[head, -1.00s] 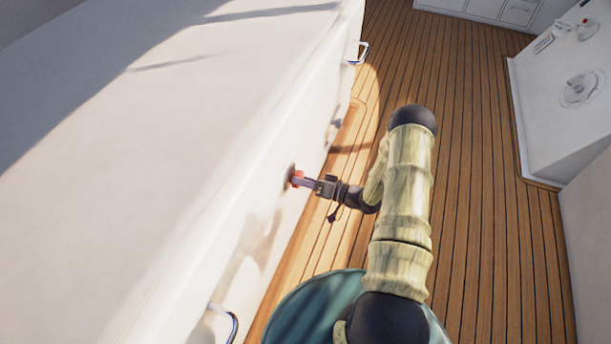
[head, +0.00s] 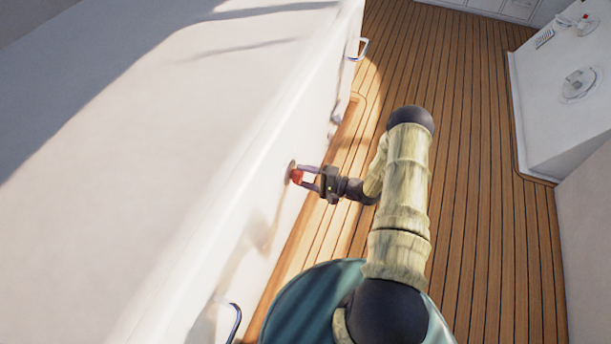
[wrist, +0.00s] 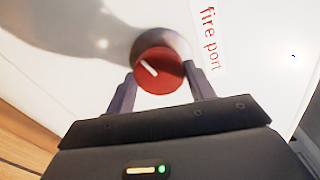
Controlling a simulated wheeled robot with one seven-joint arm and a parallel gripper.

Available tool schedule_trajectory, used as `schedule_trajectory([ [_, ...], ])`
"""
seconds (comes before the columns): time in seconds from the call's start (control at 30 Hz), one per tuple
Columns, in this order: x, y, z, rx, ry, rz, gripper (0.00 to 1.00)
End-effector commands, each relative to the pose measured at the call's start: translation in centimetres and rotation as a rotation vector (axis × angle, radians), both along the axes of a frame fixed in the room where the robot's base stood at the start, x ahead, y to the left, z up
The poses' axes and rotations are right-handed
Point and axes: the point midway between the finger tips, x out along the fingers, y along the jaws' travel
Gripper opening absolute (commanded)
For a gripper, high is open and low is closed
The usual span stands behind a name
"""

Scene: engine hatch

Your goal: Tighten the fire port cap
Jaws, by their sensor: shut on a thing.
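The red fire port cap (head: 297,176) sits on the side wall of the white hatch box. In the wrist view the cap (wrist: 158,72) is a round red knob with a white line running from upper left to lower right. It is seated at a round grey collar (wrist: 172,43). A "fire port" label (wrist: 210,38) is on the white wall just right of it. My gripper (head: 304,177) reaches the cap from the right. In the wrist view my gripper (wrist: 160,92) has one finger on each side of the cap, shut on it.
The white box (head: 150,150) fills the left side. Metal handles stick out of its wall, one near (head: 234,322) and one farther off (head: 361,49). Wooden deck (head: 480,200) lies open to the right, with a white console (head: 560,100) beyond it.

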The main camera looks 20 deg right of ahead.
Motion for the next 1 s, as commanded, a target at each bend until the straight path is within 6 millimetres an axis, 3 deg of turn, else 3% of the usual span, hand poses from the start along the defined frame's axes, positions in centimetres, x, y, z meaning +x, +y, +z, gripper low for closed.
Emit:
schedule_trajectory([
  [0.4, -0.30, -0.12, -0.25, 0.151, 0.214, 0.002, 0.31],
  [0.97, -0.32, -0.07, -0.32, 0.175, 0.250, 0.002, 0.31],
  [1.0, -0.31, -0.06, -0.32, 0.175, 0.250, 0.002, 0.60],
])
